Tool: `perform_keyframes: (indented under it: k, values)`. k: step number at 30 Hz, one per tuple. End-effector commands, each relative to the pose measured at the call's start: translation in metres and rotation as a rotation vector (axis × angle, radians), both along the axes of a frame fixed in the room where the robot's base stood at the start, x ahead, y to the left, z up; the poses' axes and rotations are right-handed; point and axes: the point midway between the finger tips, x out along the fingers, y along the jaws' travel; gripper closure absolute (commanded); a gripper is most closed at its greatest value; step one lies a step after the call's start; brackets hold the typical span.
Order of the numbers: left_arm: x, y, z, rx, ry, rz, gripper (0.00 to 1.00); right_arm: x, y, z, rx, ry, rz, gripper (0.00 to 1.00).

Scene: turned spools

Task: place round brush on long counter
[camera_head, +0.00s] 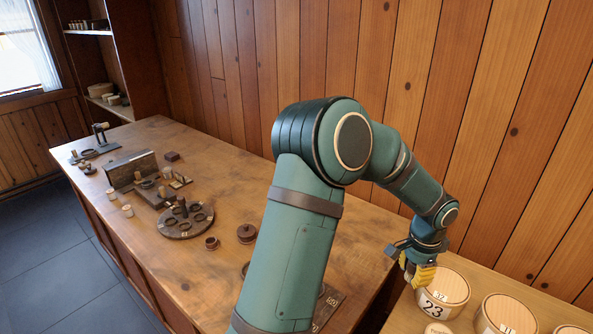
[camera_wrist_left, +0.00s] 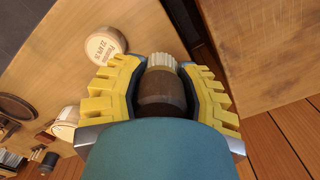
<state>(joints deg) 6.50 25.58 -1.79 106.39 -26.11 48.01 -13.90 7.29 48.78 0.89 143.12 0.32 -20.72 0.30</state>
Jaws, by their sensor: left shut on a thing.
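My left gripper (camera_head: 420,275) is at the right of the head view, over the far edge of a lighter counter with round wooden boxes. Its yellow fingers also show in the left wrist view (camera_wrist_left: 165,85). They are shut on the round brush (camera_wrist_left: 160,90), which has a dark brown wooden body and pale cream bristles pointing away from the wrist. The brush cannot be made out in the head view. The long counter (camera_head: 205,275) runs along the plank wall, left of the gripper and partly hidden by my left arm. My right gripper is not in view.
Numbered round boxes (camera_head: 444,287) stand close to the gripper on the lighter counter. A gap separates the two counters. On the long counter are a round holed stand (camera_head: 185,226), a dark lidded pot (camera_head: 247,233) and several small wooden pieces. Its front middle is bare.

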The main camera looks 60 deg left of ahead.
Motion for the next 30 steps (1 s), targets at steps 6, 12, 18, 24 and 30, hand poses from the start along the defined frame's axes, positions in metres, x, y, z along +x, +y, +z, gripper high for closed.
perform_keyframes:
  k: [6,12,18,24,30]
  values:
    - [0.026,0.086,-0.002,-0.009,-0.007,-0.26,0.96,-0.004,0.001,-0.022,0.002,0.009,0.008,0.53]
    - [0.031,0.15,0.002,-0.018,-0.015,-0.468,0.96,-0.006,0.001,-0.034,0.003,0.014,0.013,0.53]
    - [0.03,0.18,0.006,-0.022,-0.024,-0.578,0.96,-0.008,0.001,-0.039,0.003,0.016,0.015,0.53]
    - [0.029,0.184,0.007,-0.024,-0.024,-0.6,0.96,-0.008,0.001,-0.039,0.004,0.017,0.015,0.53]
    - [0.029,0.184,-0.008,-0.024,-0.022,-0.599,0.96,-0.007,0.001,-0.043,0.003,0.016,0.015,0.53]
